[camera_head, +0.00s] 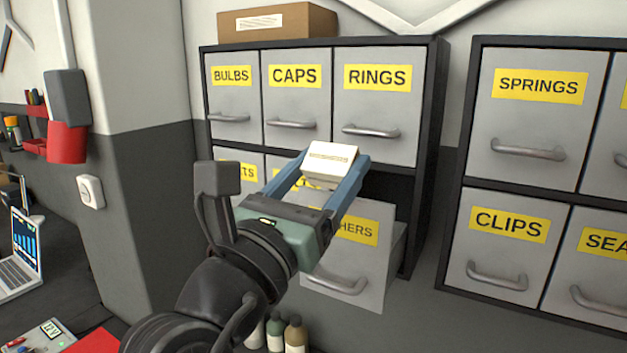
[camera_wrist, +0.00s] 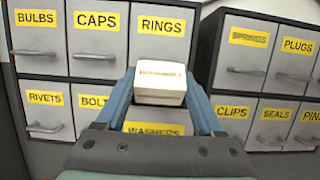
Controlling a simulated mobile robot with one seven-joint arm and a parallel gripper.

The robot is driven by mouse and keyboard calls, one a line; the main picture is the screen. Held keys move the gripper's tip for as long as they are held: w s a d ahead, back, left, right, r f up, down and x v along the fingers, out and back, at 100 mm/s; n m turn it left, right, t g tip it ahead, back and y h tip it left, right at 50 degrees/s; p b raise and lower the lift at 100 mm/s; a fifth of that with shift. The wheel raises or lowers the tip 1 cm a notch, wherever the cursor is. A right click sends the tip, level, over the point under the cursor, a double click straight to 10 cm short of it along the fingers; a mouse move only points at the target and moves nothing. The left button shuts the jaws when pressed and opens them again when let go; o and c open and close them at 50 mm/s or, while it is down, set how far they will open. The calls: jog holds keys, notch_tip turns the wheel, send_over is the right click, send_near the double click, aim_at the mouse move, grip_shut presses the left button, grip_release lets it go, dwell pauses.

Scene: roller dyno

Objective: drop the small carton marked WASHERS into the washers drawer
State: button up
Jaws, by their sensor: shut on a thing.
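A small cream carton (camera_head: 329,160) is held between the two blue fingers of my gripper (camera_head: 330,172). Its printed label is too small to read. It also shows in the wrist view (camera_wrist: 161,84), between the fingertips. The washers drawer (camera_head: 350,262) is at the bottom right of the left cabinet and is pulled out, with a dark gap behind its front. In the head view its label is partly hidden by my gripper; in the wrist view the label (camera_wrist: 154,129) reads WASHERS. The carton appears above the drawer; its exact height and whether it is over the opening cannot be told.
The left cabinet (camera_head: 436,100) has shut BULBS, CAPS and RINGS drawers above. A brown box (camera_head: 275,22) lies on top. A second cabinet (camera_head: 463,130) with SPRINGS and CLIPS drawers stands to the right. Bottles (camera_head: 295,335) stand below the open drawer.

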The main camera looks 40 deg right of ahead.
jog(key=w+d+f+p, duration=0.1)
jog(key=w+d, duration=0.2)
jog(key=d, duration=0.4)
jog(key=shift+d, duration=0.2)
jog(key=o, duration=1.5)
jog(key=shift+c, duration=0.2)
jog(key=shift+a, duration=0.1)
